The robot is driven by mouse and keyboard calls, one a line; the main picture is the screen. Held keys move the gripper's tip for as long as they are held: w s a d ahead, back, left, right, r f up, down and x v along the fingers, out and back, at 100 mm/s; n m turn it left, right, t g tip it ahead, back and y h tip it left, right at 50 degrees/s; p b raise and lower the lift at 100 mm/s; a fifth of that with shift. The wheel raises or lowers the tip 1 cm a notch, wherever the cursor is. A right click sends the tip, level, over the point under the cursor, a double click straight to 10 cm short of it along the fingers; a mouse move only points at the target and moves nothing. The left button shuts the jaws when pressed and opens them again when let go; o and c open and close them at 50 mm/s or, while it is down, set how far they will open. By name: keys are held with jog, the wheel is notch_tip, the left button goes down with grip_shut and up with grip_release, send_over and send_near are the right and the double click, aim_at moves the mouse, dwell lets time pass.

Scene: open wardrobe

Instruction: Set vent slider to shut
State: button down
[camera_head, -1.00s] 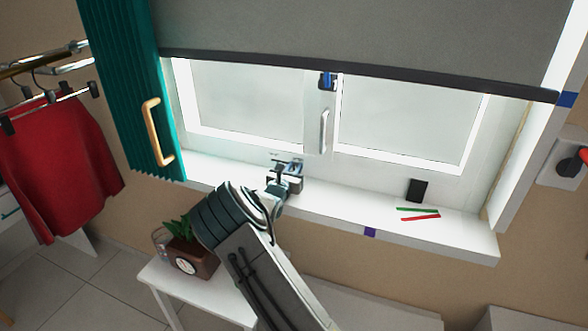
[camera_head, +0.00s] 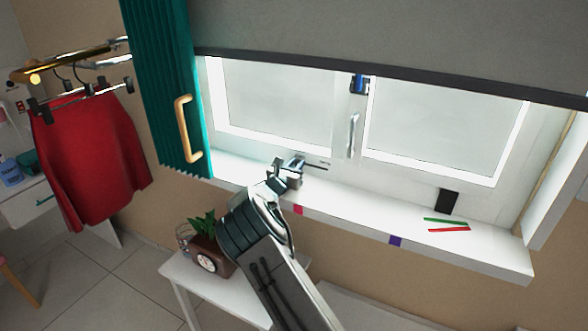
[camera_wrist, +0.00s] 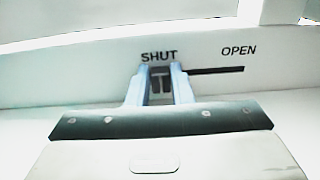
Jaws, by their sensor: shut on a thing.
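The vent slider is a small dark knob (camera_wrist: 161,84) in the window's bottom frame, seen in the wrist view between my fingertips. It sits under the printed word SHUT (camera_wrist: 158,57), at the left end of a thin black slot (camera_wrist: 215,70). The word OPEN (camera_wrist: 238,50) is above the slot's right end. My gripper (camera_wrist: 160,78) is shut on the knob, one finger on each side. In the head view my gripper (camera_head: 294,164) reaches over the sill to the frame and hides the knob; the slot (camera_head: 317,166) shows to its right.
The white sill (camera_head: 360,202) holds a black block (camera_head: 448,201) and green and red sticks (camera_head: 447,229) at right. A window handle (camera_head: 352,135) is above. A teal folding panel (camera_head: 165,90) stands left. A potted plant (camera_head: 208,247) is below on a small white table.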

jog(key=shift+a+r, duration=0.1)
jog(key=shift+a, duration=0.15)
jog(key=c, duration=1.3)
grip_release()
jog(key=shift+w, duration=0.15)
jog(key=shift+a, duration=0.15)
jog(key=b+v, duration=0.3)
jog(key=v, duration=1)
jog(key=shift+s+a, duration=0.1)
jog(key=shift+s, duration=0.3)
